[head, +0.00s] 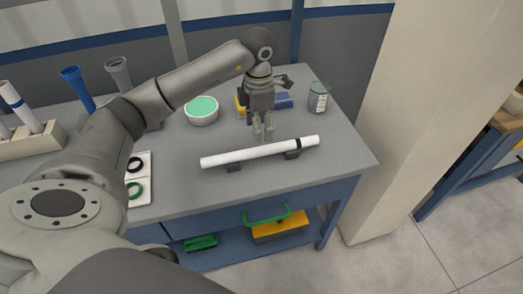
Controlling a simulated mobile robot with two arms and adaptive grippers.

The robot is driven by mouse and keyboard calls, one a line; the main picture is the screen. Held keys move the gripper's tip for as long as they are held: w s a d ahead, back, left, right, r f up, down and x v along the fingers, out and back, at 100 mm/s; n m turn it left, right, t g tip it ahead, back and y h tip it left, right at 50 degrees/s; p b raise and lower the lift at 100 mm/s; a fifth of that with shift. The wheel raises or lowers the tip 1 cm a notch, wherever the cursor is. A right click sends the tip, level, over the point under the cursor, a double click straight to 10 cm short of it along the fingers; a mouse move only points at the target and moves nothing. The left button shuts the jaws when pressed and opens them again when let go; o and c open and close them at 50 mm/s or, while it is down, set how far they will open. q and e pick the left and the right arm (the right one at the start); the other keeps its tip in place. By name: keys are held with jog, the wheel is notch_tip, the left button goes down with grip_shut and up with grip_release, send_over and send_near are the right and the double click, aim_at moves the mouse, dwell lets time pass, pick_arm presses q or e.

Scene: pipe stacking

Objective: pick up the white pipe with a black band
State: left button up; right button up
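The white pipe with a black band (240,156) lies nearly level across two small dark supports on the grey table. Its black band (298,143) is near the right end. My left gripper (263,138) points down over the middle of the pipe, with its fingertips close to the pipe's far side. Its two fingers look apart with nothing between them. I cannot tell whether they touch the pipe. My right gripper is not in view.
A white bowl with green contents (202,109) and a glass jar (318,97) stand behind the pipe. A white tray with rings (139,178) lies left. A rack (30,144) holds another white pipe. A beige pillar (415,120) stands right of the table (185,185).

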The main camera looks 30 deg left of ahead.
pick_arm(q)
send_over(262, 148)
jog(key=s, duration=0.1)
notch_tip(262, 148, down, 5)
jog(key=shift+a+r+p, duration=0.1)
jog(key=shift+r+p, duration=0.1)
jog(key=shift+p, duration=0.1)
jog(key=shift+w+f+p, duration=0.25)
jog(key=shift+f+p, duration=0.1)
jog(key=shift+f, duration=1)
jog(key=shift+w+f+p, duration=0.25)
jog(key=shift+f+p, duration=0.1)
jog(key=shift+f, duration=0.95)
jog(key=c, duration=1.1)
